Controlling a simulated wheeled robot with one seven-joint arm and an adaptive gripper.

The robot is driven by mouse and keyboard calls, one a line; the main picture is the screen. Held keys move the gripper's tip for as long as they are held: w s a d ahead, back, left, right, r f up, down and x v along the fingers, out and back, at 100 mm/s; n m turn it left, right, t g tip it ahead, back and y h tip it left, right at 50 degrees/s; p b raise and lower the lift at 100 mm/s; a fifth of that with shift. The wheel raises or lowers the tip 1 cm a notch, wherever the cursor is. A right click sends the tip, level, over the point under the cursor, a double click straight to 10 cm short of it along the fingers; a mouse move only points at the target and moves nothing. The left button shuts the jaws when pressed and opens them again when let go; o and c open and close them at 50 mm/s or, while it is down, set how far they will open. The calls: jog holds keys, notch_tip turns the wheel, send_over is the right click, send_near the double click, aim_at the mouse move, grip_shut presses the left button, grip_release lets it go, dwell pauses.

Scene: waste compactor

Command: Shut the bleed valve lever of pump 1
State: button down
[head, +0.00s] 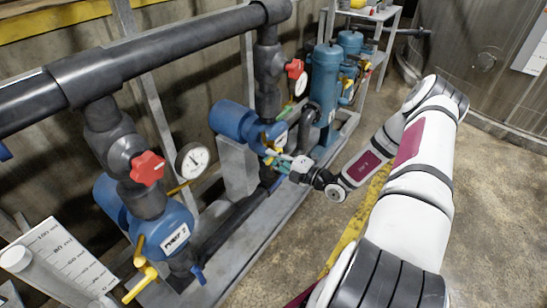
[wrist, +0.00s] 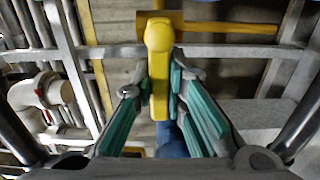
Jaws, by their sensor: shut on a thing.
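In the head view, a blue pump (head: 236,118) stands in the middle of the skid; its white label is too small to read. A yellow lever (head: 270,148) shows at its front, partly hidden by my gripper (head: 277,160). In the wrist view, the yellow lever (wrist: 158,75) runs down from a rounded knob between the teal-padded fingers of my gripper (wrist: 160,85). The fingers are shut on the lever, one pad on each side. The valve body behind it is hidden.
A pump marked PUMP 2 (head: 175,232), with its own yellow levers (head: 140,270), stands nearer at left. Red handwheels (head: 148,168) and a gauge (head: 192,160) stick out by the pipes. Blue cylinders (head: 325,85) stand behind. The floor (head: 490,200) at right is clear.

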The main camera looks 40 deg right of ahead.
jog(key=c, duration=1.6)
grip_release()
jog(key=v, duration=1.2)
